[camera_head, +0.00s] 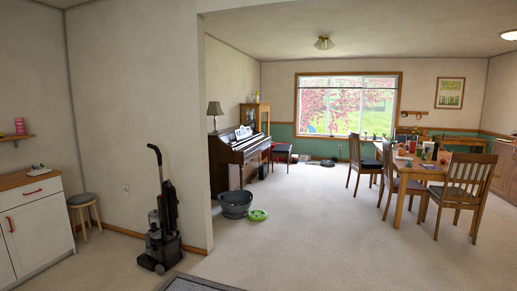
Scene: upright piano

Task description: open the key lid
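The dark brown upright piano (222,157) stands across the room in the head view, left of centre, against the wall past a wall corner. White sheets (243,132) rest on its upper part. A pale strip shows along its front ledge, but it is too small to tell whether this is keys or how the key lid stands. Neither of my grippers is in view.
A grey basin (236,204) and a green bowl (258,215) lie on the floor before the piano. A vacuum cleaner (162,225) stands by the wall corner. A dark-seated stool (281,152) is beside the piano. Dining chairs (464,190) surround a table at right. Centre carpet is clear.

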